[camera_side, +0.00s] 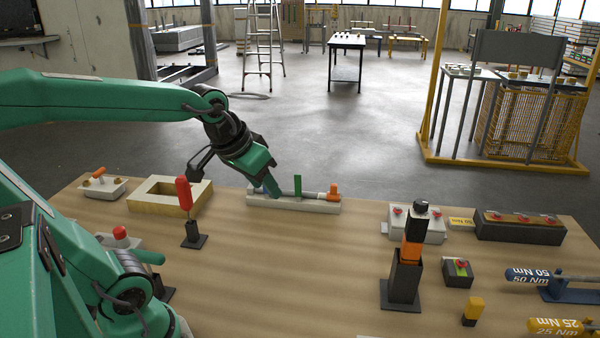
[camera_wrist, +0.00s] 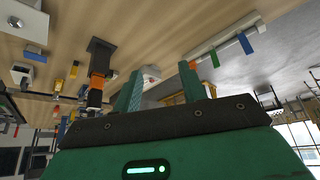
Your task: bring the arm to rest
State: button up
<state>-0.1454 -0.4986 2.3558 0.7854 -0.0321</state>
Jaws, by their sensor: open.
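My gripper (camera_side: 268,186) is at the end of the green arm, pointing down over the left end of a white rail tray (camera_side: 315,207) at the table's back. In the wrist view its two teal fingers (camera_wrist: 160,88) stand apart with nothing held between them. The tray carries a green tab (camera_side: 298,186) and an orange piece (camera_side: 333,191). A blue tab (camera_wrist: 244,43) also shows in the wrist view. From the side, the fingers overlap the tray's left end, and I cannot tell whether they touch it.
A red-handled tool (camera_side: 184,194) stands upright and a wooden frame (camera_side: 160,204) lies left of my gripper. A tall black and orange stand (camera_side: 402,275) rises right of centre. Torque wrenches (camera_side: 565,278) lie at the right. The table (camera_side: 300,270) is bare in the middle.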

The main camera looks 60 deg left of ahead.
jog(key=s+d+m, duration=0.2)
jog(key=s+d, duration=0.2)
jog(key=s, duration=0.2)
jog(key=shift+s+d+f+h, duration=0.15)
jog(key=shift+s+f+h, duration=0.15)
jog(key=shift+f+h, duration=0.15)
